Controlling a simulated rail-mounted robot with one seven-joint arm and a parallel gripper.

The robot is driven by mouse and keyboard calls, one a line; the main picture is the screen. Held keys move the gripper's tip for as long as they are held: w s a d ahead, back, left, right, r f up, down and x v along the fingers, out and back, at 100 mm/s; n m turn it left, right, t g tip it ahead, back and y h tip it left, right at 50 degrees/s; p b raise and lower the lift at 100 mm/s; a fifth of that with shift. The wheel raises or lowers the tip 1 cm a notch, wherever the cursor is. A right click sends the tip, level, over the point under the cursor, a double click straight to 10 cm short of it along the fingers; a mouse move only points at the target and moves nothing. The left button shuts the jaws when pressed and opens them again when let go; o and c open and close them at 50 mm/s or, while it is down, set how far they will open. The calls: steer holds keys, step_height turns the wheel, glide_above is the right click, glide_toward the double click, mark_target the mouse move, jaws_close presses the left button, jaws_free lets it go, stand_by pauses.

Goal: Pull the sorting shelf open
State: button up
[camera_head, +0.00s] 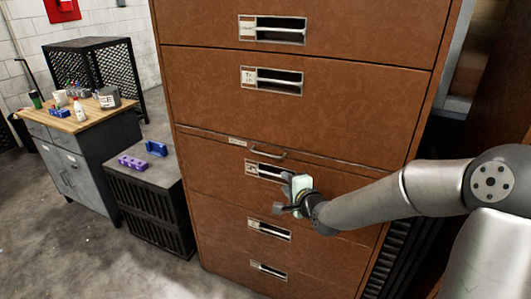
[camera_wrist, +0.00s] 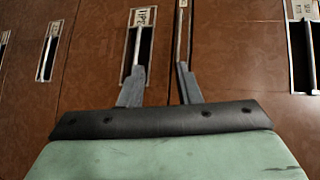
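The sorting shelf (camera_head: 215,137) is a thin brown panel across the cabinet, between two drawers, with a small bar handle (camera_head: 268,154) and a white label. It looks flush with the front. In the wrist view the shelf (camera_wrist: 181,75) is a narrow upright strip, with its handle (camera_wrist: 180,38) near the top. My gripper (camera_head: 282,193) is in front of the cabinet, just below and right of the handle. In the wrist view my gripper (camera_wrist: 160,75) has its fingers apart, with nothing held between them. The right fingertip overlaps the shelf strip; contact cannot be told.
The drawer (camera_head: 215,165) below the shelf has a recessed pull (camera_head: 265,172) close to my gripper. More brown drawers are above and below. A low dark crate (camera_head: 150,215) and a workbench (camera_head: 85,122) with small items stand left. The floor (camera_head: 70,260) in front left is clear.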

mark_target(267, 155)
steer(key=shift+m+t, duration=0.5)
steer(key=shift+m, duration=0.2)
steer(key=p+x, duration=0.1)
steer(key=x, duration=0.5)
steer(key=r+p+x, duration=0.1)
steer(key=x, duration=0.5)
steer(key=r+p+x, duration=0.1)
steer(key=x, duration=0.5)
steer(key=shift+w+d, duration=0.15)
steer(key=shift+w, duration=0.1)
jaws_close()
